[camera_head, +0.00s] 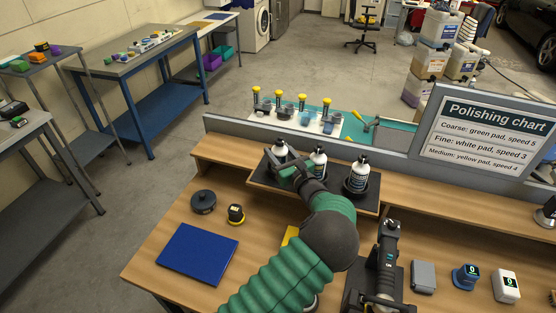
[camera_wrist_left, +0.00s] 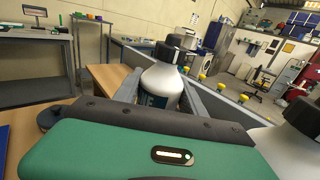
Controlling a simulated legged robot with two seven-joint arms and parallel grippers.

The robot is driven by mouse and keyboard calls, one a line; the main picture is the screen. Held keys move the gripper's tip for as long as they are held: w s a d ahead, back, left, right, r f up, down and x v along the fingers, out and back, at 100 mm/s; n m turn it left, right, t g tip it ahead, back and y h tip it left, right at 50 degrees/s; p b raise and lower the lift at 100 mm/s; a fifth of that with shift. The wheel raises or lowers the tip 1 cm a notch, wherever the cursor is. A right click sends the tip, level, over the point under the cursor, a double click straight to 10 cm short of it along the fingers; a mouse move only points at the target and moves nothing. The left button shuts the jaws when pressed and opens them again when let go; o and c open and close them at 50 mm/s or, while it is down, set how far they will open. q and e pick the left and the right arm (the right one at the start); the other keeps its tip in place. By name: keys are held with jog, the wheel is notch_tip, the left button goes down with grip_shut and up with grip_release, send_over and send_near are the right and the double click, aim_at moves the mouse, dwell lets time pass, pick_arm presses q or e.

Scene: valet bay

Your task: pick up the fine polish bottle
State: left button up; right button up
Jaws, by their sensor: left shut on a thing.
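Three white bottles with black caps stand in a row on a dark tray (camera_head: 264,182) on the raised shelf of the bench. My left gripper (camera_head: 288,174) is shut on the leftmost bottle (camera_head: 279,149). In the left wrist view this bottle (camera_wrist_left: 161,82) stands upright between the two fingers, its blue-green label partly hidden. The middle bottle (camera_head: 318,158) is close to the gripper's right; it also shows at the right of the left wrist view (camera_wrist_left: 292,146). The right bottle (camera_head: 357,176) stands apart. I cannot read which is the fine polish. My right gripper is not in view.
A chart board (camera_head: 490,135) stands at the right behind the shelf. A black polisher (camera_head: 387,255) stands right of my arm.

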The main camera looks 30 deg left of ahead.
aim_at(279, 137)
pick_arm(q)
jog(key=shift+w+d, duration=0.1)
jog(key=shift+d, duration=0.15)
grip_shut()
jog(key=shift+a, duration=0.3)
jog(key=r, duration=0.4)
jog(key=r+b, duration=0.1)
jog(key=r, duration=0.4)
jog(key=shift+d+r, duration=0.2)
jog(key=shift+r, duration=0.4)
jog(key=shift+a+f, duration=0.1)
jog(key=shift+a, duration=0.05)
